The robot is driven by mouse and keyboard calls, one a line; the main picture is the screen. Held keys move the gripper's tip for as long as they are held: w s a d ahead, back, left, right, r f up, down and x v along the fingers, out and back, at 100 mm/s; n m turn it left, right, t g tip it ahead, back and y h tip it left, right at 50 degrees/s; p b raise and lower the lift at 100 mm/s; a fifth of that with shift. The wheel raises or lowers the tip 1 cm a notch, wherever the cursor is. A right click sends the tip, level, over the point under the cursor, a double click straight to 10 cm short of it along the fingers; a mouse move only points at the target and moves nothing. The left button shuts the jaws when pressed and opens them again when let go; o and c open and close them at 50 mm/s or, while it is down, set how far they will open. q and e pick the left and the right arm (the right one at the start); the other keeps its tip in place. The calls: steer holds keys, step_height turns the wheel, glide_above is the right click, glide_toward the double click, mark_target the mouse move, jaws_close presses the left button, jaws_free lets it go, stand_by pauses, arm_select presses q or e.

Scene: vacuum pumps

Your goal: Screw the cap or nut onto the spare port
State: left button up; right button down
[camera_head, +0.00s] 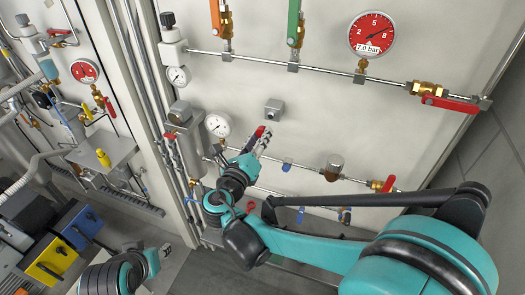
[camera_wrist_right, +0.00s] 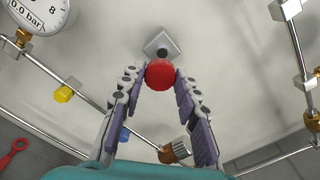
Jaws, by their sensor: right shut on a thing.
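My right gripper (camera_head: 262,137) is at the wall panel, just below the grey square block of the spare port (camera_head: 274,109). It is shut on a red round cap (camera_head: 259,131). In the right wrist view the cap (camera_wrist_right: 160,74) sits between the two fingertips (camera_wrist_right: 160,80). The port block (camera_wrist_right: 161,43) is right beyond it, its dark opening partly hidden by the cap. I cannot tell whether cap and port touch.
A round gauge (camera_head: 217,125) and a grey cylinder (camera_head: 187,140) stand left of my right gripper. A pipe with a brass-coloured fitting (camera_head: 333,166) runs below right. A big red gauge (camera_head: 371,34) is at upper right. The panel around the port is bare.

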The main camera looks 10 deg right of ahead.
mark_target(271, 117)
steer(key=shift+a+r, duration=0.15)
steer(key=shift+r, duration=0.2)
steer(key=shift+w+d+f, duration=0.15)
steer(key=shift+d, duration=0.1)
steer(key=shift+a, duration=0.1)
steer(key=b+x, duration=0.1)
steer(key=x, duration=0.2)
steer(key=shift+w+d, duration=0.2)
steer(key=shift+w, duration=0.05)
steer(key=shift+x, duration=0.85)
